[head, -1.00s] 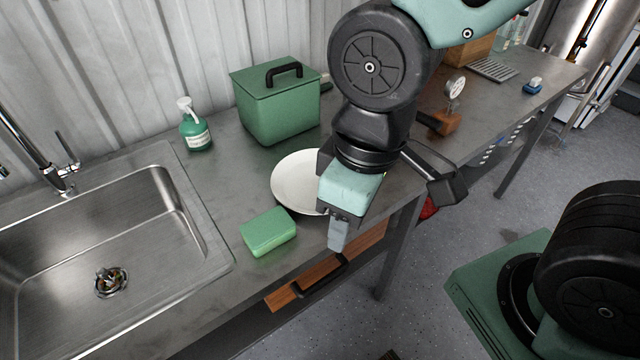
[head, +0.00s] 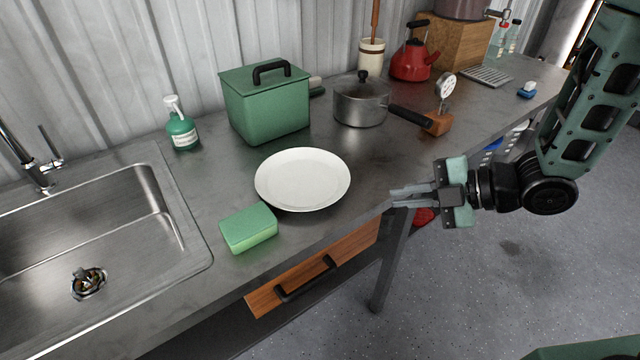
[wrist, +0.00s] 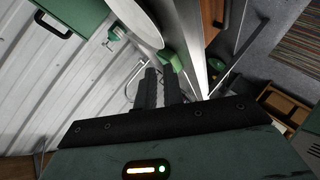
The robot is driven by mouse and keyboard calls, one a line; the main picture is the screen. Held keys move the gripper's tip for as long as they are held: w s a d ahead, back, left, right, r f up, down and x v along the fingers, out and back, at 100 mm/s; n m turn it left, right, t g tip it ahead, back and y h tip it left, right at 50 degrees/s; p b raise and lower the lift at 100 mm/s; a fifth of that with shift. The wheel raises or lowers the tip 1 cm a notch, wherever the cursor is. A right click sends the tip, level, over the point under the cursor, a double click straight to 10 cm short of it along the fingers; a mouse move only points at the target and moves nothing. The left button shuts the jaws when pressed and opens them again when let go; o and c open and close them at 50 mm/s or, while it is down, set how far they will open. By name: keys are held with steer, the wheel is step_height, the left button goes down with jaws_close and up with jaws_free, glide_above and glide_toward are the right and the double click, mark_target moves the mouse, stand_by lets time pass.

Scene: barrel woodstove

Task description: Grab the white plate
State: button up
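The round white plate (head: 302,179) lies flat on the metal counter (head: 222,182), near its front edge. Nothing covers it in the head view. In the wrist view part of the plate (wrist: 138,22) shows beyond the fingertips. My gripper (head: 398,195) is to the right of the plate, by the counter's front edge, with its fingers pointing left toward it. The fingers are apart by a narrow gap and nothing is between them. A clear space separates the fingertips from the plate's rim.
A green sponge (head: 248,228) lies just left and in front of the plate. A green box (head: 266,105) and a steel saucepan (head: 361,103) stand behind it. The sink (head: 95,235) is at left. A drawer (head: 315,275) is below the counter's front edge.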

steer(key=p, duration=0.3)
glide_toward(318, 204)
steer(key=x, duration=0.3)
steer(key=shift+s+a, duration=0.15)
steer(key=p+x, duration=0.1)
steer(key=x, duration=0.3)
steer(key=shift+s+r+p, duration=0.1)
steer(key=shift+s+p, duration=0.05)
steer(key=shift+p, duration=0.2)
steer(key=shift+w+a+f, duration=0.3)
steer(key=shift+a+f, duration=0.1)
steer(key=shift+a, duration=0.1)
jaws_close()
steer(key=shift+r, duration=0.1)
